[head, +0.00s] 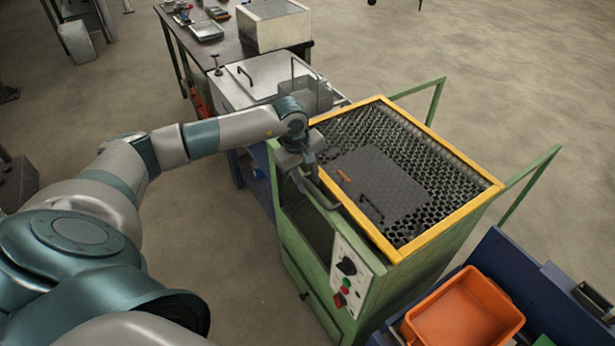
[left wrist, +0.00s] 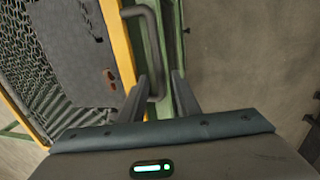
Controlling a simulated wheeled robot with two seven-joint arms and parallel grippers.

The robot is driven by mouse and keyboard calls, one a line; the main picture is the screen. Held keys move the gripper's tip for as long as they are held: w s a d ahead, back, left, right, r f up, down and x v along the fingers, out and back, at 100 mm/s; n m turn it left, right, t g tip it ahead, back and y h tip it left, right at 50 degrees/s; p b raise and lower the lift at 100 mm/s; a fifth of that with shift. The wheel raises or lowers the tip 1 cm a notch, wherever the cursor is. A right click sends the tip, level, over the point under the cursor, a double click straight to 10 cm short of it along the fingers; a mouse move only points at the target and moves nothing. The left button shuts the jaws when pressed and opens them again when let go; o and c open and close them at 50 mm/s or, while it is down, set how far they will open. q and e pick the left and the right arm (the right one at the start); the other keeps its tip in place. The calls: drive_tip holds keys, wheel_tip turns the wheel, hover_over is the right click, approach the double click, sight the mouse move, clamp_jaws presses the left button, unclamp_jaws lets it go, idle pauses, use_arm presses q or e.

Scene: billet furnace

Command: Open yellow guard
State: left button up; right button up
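The yellow guard (head: 447,228) is a yellow frame with dark mesh, lying flat and closed on top of a green cabinet. A grey bar handle (head: 323,194) is on its near left side, and it also shows in the left wrist view (left wrist: 154,40). My left gripper (head: 308,176) is at the far end of this handle. In the left wrist view its two fingers (left wrist: 160,78) are apart, with the handle's lower end between them and gaps visible. Whether they touch the handle is unclear. My right gripper is not in view.
The green cabinet (head: 298,242) has a control panel (head: 347,275) at its near corner. An orange bin (head: 465,312) stands in a blue unit at lower right. A grey metal box (head: 245,82) and a dark table (head: 212,48) stand behind. Open floor lies at left.

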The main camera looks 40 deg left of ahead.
use_arm(q)
drive_tip(key=shift+f, duration=0.1)
clamp_jaws()
